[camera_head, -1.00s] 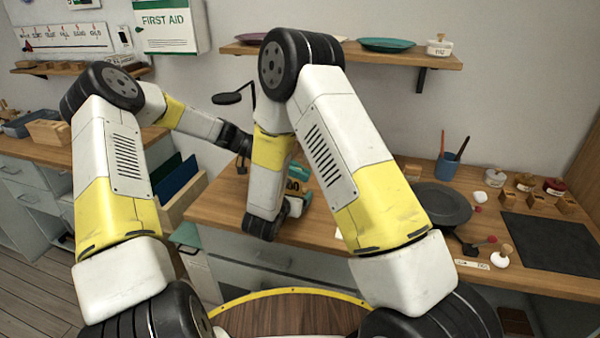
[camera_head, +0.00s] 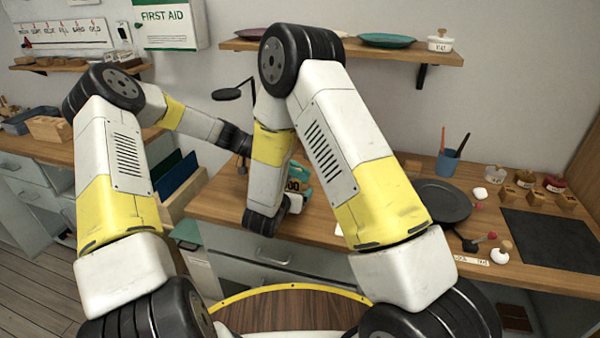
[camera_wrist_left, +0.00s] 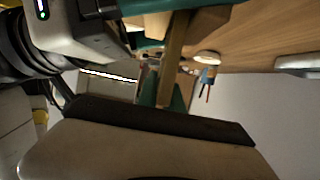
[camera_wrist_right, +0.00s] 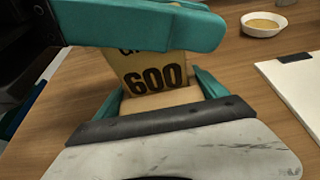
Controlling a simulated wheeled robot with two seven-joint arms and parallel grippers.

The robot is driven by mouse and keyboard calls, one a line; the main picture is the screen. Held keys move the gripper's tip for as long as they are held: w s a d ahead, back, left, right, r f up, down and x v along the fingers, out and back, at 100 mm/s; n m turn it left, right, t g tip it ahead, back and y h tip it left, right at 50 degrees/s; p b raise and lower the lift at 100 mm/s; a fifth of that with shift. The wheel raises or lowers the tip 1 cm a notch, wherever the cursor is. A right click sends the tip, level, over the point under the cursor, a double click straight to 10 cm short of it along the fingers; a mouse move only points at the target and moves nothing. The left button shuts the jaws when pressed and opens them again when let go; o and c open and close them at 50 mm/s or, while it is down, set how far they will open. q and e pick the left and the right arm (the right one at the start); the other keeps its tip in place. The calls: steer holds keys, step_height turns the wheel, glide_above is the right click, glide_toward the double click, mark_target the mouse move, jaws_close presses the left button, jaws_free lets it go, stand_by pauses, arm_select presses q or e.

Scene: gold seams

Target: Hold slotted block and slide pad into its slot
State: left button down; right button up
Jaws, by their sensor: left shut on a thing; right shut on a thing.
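The pad (camera_wrist_right: 150,68) is a thin tan piece marked 600. In the left wrist view it shows edge-on as a narrow strip (camera_wrist_left: 174,60) between the teal fingers of my left gripper (camera_wrist_left: 163,92), which is shut on it. The slotted block (camera_wrist_right: 162,101) is light wood and sits between the teal fingers of my right gripper (camera_wrist_right: 163,95), which is shut on it. Pad and block are close together and line up; I cannot tell how deep the pad is in the slot. In the head view my right arm hides most of both, leaving part of the label (camera_head: 293,186).
The wooden workbench (camera_head: 345,190) lies below the hands. A black plate (camera_head: 438,200), a brush cup (camera_head: 448,162) and a dark mat (camera_head: 550,242) are to the right. In the right wrist view, a small bowl (camera_wrist_right: 264,24) and a white board (camera_wrist_right: 295,88) are nearby.

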arm_select(q)
steer(key=shift+f, duration=0.95)
stand_by(0.7)
steer(key=c, duration=1.4)
jaws_free()
steer(key=v, duration=1.2)
arm_select(e)
steer(key=o, duration=1.5)
